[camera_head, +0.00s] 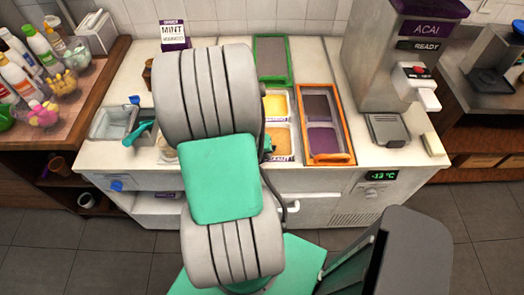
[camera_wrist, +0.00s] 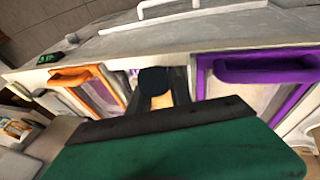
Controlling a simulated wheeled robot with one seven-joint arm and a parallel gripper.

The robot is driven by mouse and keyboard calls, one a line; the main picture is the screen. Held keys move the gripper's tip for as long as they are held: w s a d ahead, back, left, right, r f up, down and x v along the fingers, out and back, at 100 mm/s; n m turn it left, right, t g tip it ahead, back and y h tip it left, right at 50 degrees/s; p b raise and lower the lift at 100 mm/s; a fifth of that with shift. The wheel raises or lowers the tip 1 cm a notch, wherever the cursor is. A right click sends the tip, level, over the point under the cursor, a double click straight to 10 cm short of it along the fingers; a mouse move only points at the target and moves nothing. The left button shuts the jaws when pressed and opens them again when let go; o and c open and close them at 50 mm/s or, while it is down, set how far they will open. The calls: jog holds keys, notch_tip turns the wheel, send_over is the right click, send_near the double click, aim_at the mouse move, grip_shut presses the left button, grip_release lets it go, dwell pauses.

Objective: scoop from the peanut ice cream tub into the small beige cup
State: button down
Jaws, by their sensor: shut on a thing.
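The tan ice cream tub (camera_head: 281,143), which looks like the peanut one, sits in the freezer well in front of a yellow tub (camera_head: 276,105). A small beige cup (camera_head: 168,152) shows partly at the counter's left, mostly hidden behind my arm. In the wrist view my gripper (camera_wrist: 154,82) is a dark shape over the narrow gap where a yellowish tub (camera_wrist: 162,101) shows. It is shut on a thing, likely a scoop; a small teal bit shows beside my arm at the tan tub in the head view. The scoop's bowl and its contents cannot be made out.
An orange-framed lid (camera_head: 324,158) lies right of the tubs, a green-framed lid (camera_head: 286,62) behind. A purple-framed lid (camera_wrist: 245,92) shows in the wrist view. A metal basin (camera_head: 110,123) with a teal handle (camera_head: 142,133) stands left. The acai machine (camera_head: 398,75) stands right.

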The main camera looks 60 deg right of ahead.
jog(key=shift+w+d+f+b, duration=0.1)
jog(key=shift+d+f+b, duration=0.1)
jog(key=shift+f+b, duration=0.4)
jog(key=shift+w+d+f+b, duration=0.1)
jog(key=shift+d+f+b, duration=0.2)
jog(key=shift+f, duration=0.35)
jog(key=w+d+b, duration=0.1)
jog(key=b, duration=0.1)
jog(key=w+d+h+b, duration=0.1)
jog(key=d+b, duration=0.1)
jog(key=w+d+h+b, duration=0.1)
jog(key=d+b, duration=0.1)
jog(key=shift+w+d+f+m+t, duration=0.25)
jog(key=shift+f+m+t, duration=0.1)
jog(key=shift+m+t, duration=0.05)
notch_tip(320, 180, up, 10)
jog(key=s+a+p, duration=0.1)
jog(key=a+p, duration=0.1)
jog(key=p, duration=0.6)
jog(key=shift+s+a+r, duration=0.15)
jog(key=shift+a+r, duration=0.05)
jog(key=shift+a, duration=0.1)
